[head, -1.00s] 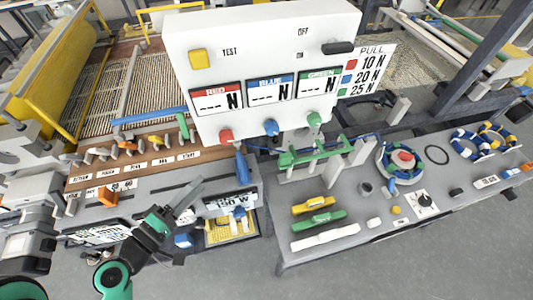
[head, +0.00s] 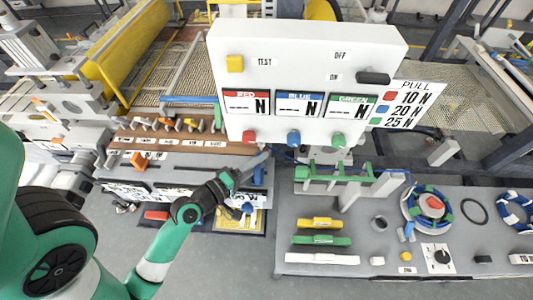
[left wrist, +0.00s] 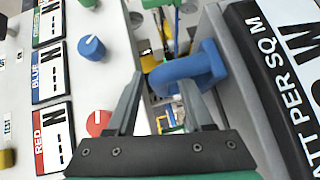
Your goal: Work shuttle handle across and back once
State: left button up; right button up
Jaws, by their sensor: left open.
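A blue handle (head: 258,174), which I take to be the shuttle handle, stands at the right end of the grey bench, below the white panel. In the left wrist view the blue handle (left wrist: 196,65) is a thick curved bar beside the dark edge of a printed label. My left gripper (head: 266,157) reaches up from the lower left to this handle. In the left wrist view the left gripper (left wrist: 161,80) is open, with the bar's left end showing between and beyond its fingertips. I cannot tell whether they touch. My right gripper is not in view.
The white panel (head: 305,45) with red, blue and green knobs hangs just above the gripper. A green rack (head: 333,173) stands on the right bench, with yellow, green and white bars in front.

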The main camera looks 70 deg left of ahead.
pick_arm(q)
jog(key=x, duration=0.3)
jog(key=shift+w, duration=0.1)
grip_shut()
dwell(1.4)
